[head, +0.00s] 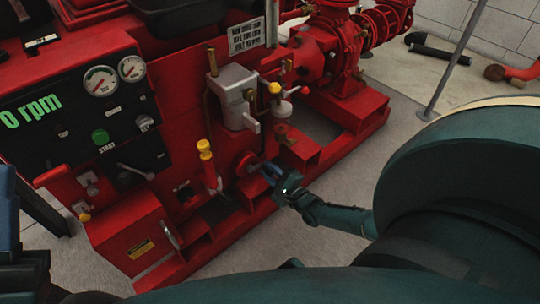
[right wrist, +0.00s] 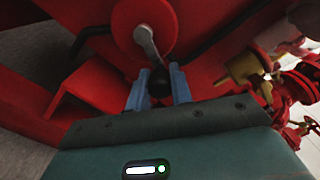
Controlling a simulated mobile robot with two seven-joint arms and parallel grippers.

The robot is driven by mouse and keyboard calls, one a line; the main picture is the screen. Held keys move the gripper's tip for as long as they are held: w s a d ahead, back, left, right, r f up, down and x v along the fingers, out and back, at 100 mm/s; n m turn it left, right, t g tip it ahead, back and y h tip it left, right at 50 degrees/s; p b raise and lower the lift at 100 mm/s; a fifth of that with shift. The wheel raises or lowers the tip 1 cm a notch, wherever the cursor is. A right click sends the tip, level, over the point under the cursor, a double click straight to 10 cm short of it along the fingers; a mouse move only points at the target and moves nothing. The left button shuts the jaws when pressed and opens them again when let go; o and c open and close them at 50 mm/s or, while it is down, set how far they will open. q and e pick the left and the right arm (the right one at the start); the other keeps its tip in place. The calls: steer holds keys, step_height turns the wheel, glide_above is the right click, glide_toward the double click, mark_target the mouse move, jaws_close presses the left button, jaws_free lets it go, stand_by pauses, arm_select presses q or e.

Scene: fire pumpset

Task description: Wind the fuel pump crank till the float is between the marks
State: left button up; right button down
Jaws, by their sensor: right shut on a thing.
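The fuel pump crank shows in the right wrist view as a grey metal arm (right wrist: 147,45) on a round red hub (right wrist: 143,20), with a black knob (right wrist: 159,83) at its end. The arm points down from the hub in that view. My right gripper (right wrist: 158,88) has its blue fingers on both sides of the knob and is shut on it. In the head view the red hub (head: 245,163) is low on the red pumpset, with my right gripper (head: 270,174) at its right. I cannot make out the float or its marks. My left gripper is not in view.
The control panel (head: 80,110) with two round gauges stands at the left. A grey box (head: 236,95) and yellow-capped fittings (head: 205,150) are close to the crank. A red base rail (head: 215,240) runs below. The floor (head: 330,240) at the right front is clear.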

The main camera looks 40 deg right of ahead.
steer(key=m, duration=0.1)
steer(key=f+m, duration=0.1)
steer(key=m, duration=0.1)
steer(key=a+m, duration=0.1)
steer(key=shift+f+m, duration=0.3)
steer(key=shift+f, duration=0.05)
steer(key=shift+s+a+f+m, duration=0.1)
steer(key=shift+a+f+m, duration=0.15)
steer(key=shift+m, duration=0.65)
steer(key=shift+a+f+m, duration=0.15)
steer(key=shift+a+m, duration=0.1)
steer(key=shift+m, duration=0.65)
steer(key=c, duration=1.3)
jaws_free()
steer(key=shift+o, duration=0.2)
steer(key=shift+s, duration=0.1)
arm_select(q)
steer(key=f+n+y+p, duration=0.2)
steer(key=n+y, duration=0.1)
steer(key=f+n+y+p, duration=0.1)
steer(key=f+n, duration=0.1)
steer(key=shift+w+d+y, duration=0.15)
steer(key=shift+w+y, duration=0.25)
arm_select(e)
steer(key=s+d, duration=0.1)
steer(key=s, duration=1.2)
